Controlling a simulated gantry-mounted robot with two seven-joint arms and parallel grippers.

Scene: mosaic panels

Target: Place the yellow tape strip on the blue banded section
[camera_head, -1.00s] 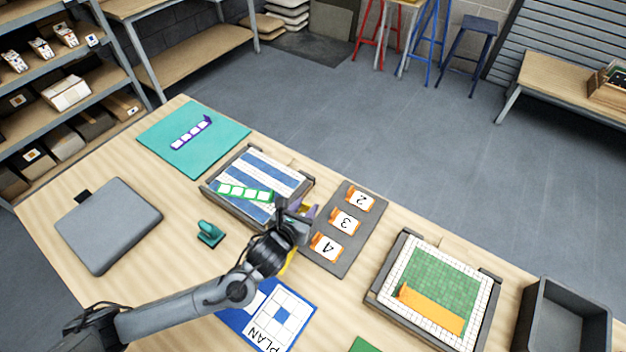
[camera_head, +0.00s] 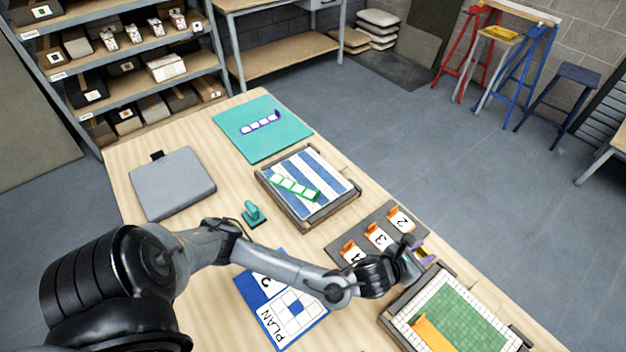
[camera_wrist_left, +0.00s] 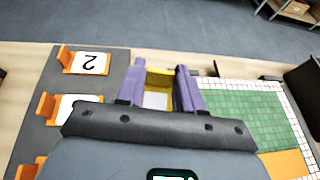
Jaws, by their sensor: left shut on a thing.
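My right gripper is not in view.
A grey rack (camera_head: 362,236) with orange-tabbed cards 2, 3, 4 lies between the banded section and the green mosaic panel (camera_head: 465,310). A teal mat (camera_head: 235,122) with a purple strip, a grey case (camera_head: 172,185), a teal tool (camera_head: 253,213) and a blue PLAN sheet (camera_head: 262,290) lie around.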

